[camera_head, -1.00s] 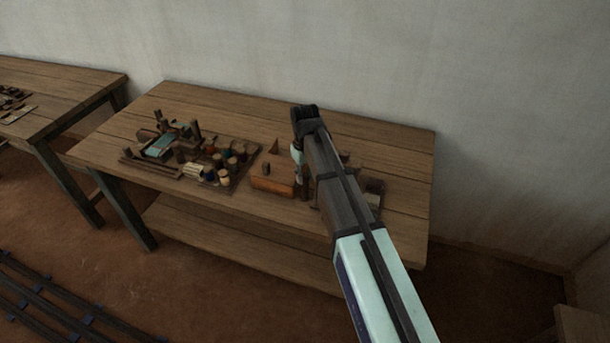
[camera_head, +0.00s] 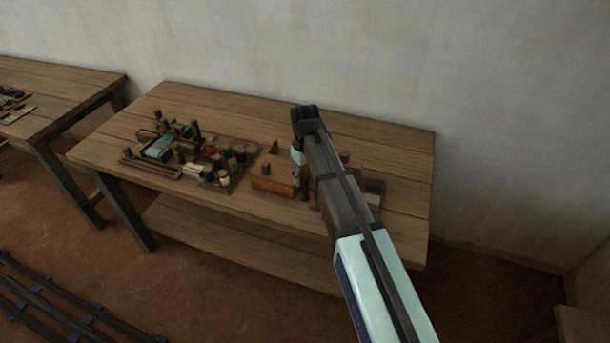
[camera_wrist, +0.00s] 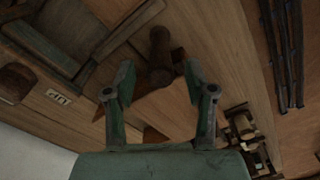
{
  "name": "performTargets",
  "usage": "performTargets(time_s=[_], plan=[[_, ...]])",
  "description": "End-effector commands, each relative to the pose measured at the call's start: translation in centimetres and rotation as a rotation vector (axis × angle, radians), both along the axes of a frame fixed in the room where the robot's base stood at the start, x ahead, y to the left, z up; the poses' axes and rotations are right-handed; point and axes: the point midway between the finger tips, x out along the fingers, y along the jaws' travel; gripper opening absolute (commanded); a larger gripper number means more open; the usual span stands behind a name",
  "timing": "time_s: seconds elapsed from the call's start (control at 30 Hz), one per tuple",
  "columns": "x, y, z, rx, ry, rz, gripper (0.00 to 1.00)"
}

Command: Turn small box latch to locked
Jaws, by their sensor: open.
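A small orange-brown wooden box (camera_head: 272,182) sits near the front of the workbench in the head view. A short dark peg (camera_head: 266,169) stands at its top; whether this is the latch is unclear. In the wrist view, my gripper (camera_wrist: 160,76) is open, with its two green fingers apart. A brown wooden knob with a darker base (camera_wrist: 160,45) shows ahead of the gap between the fingertips, and I see no grip on it. In the head view, my arm hides most of the gripper, just right of the box. The latch's setting cannot be told.
The wooden workbench (camera_head: 390,155) stands against a plain wall. A tray area with several spools and small tools (camera_head: 215,165) lies left of the box. Small items (camera_head: 374,187) lie right of my arm. The bench's back right is clear.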

Motion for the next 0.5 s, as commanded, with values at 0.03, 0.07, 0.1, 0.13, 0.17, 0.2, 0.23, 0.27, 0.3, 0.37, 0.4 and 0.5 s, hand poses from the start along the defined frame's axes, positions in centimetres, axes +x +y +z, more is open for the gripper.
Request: performTargets(time_s=[0.03, 0.07, 0.1, 0.13, 0.17, 0.2, 0.23, 0.27, 0.3, 0.37, 0.4, 0.5], plan=[[0.0, 0.0, 0.1, 0.0, 0.0, 0.0, 0.55], [0.0, 0.0, 0.2, 0.001, -0.001, 0.0, 0.55], [0.0, 0.0, 0.3, 0.001, -0.001, 0.0, 0.55], [0.0, 0.0, 0.5, 0.001, -0.001, 0.0, 0.55], [0.1, 0.0, 0.8, 0.001, -0.001, 0.0, 0.55], [0.1, 0.0, 1.2, 0.001, -0.001, 0.0, 0.55], [0.1, 0.0, 1.5, 0.0, -0.002, 0.0, 0.55], [0.1, 0.0, 2.0, 0.0, -0.002, 0.0, 0.55], [0.1, 0.0, 2.7, 0.001, -0.003, 0.0, 0.55], [0.1, 0.0, 3.7, 0.0, -0.002, 0.0, 0.55], [0.1, 0.0, 4.5, 0.001, -0.003, 0.0, 0.55], [0.1, 0.0, 6.5, 0.001, -0.003, 0.0, 0.55]])
